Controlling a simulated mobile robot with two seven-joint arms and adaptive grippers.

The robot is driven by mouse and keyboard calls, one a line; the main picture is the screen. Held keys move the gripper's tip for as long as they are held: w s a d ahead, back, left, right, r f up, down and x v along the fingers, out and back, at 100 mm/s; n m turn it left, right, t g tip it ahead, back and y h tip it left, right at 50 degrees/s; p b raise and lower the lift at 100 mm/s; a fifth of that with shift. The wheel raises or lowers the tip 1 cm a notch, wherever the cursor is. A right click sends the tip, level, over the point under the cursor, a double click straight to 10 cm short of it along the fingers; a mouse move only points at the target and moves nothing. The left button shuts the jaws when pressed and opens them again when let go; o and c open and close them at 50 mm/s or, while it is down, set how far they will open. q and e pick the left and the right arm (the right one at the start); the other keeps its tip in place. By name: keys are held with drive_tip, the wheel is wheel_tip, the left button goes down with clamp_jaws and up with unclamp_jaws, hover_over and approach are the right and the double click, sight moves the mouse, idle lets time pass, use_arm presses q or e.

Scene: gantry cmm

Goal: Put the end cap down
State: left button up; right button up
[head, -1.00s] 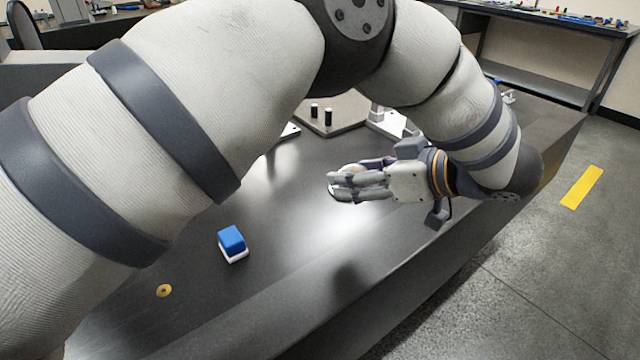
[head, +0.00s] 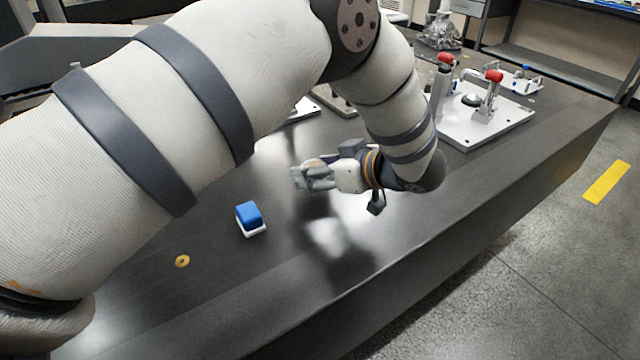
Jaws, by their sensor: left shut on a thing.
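My left gripper (head: 312,178) is near the middle of the head view, its fingers pointing left above the dark table (head: 290,255). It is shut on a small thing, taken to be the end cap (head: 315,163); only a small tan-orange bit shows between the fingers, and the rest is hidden. The gripper's shadow lies on the table below it, so it appears held above the surface. My right gripper is not in view.
A blue block on a white base (head: 250,218) and a brass-coloured ring (head: 182,261) are on the table at left. A white fixture plate (head: 480,130) with red-tipped clamps stands at right. The table's front centre is clear.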

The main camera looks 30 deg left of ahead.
use_arm(q)
drive_tip(key=f, duration=0.4)
drive_tip(key=shift+w+a+b, duration=0.15)
drive_tip(key=shift+w+b, duration=0.2)
drive_tip(key=shift+r, duration=0.15)
drive_tip(key=o, duration=0.9)
drive_tip(key=shift+f, duration=0.2)
drive_tip(key=o, duration=0.4)
